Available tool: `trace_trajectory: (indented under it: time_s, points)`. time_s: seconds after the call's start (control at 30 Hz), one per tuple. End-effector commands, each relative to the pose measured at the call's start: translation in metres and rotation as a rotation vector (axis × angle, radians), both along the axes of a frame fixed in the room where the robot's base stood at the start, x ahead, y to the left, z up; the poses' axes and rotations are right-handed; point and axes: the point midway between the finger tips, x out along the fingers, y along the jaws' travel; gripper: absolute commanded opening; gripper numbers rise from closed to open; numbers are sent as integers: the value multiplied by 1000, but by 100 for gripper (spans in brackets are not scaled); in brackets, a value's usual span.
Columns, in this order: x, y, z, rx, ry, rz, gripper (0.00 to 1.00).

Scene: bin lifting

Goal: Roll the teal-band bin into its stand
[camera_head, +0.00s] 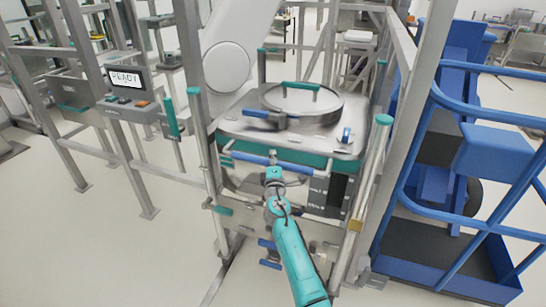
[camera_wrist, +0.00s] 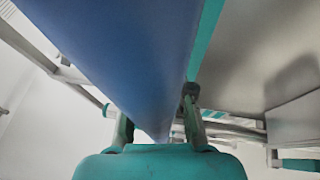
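The teal-band bin (camera_head: 308,161) is a steel box with a teal band, a round lid and a blue latch lever on top. It stands upright between metal posts in front of a grey steel frame, the likely stand (camera_head: 408,40). A blue handle bar (camera_head: 240,157) crosses its front. My gripper (camera_head: 273,168) is at this bar. In the wrist view a large blue bar (camera_wrist: 120,50) runs between the two fingers (camera_wrist: 158,120). The right finger looks close against it. Whether the fingers clamp the bar is unclear. The bin's wheels are not clearly visible.
A control box with a display reading READY (camera_head: 125,80) is on the frame at left. A blue railed platform (camera_head: 470,190) stands close on the right. Teal-capped posts (camera_head: 384,121) flank the bin. Pale floor (camera_head: 110,250) is open at front left.

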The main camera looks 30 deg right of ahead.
Motion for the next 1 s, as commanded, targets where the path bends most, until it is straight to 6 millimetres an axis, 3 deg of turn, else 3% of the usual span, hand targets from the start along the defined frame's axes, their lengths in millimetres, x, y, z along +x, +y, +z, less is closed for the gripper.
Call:
trace_trajectory:
  time_s: [0.03, 0.13, 0.57, 1.0]
  points:
    - [-1, 2, -10, 6, 13, 4, 32]
    - [-1, 2, -9, 6, 12, 3, 55]
    - [-6, 5, -5, 6, 4, 0, 55]
    - [-70, 43, -21, 7, 5, 2, 55]
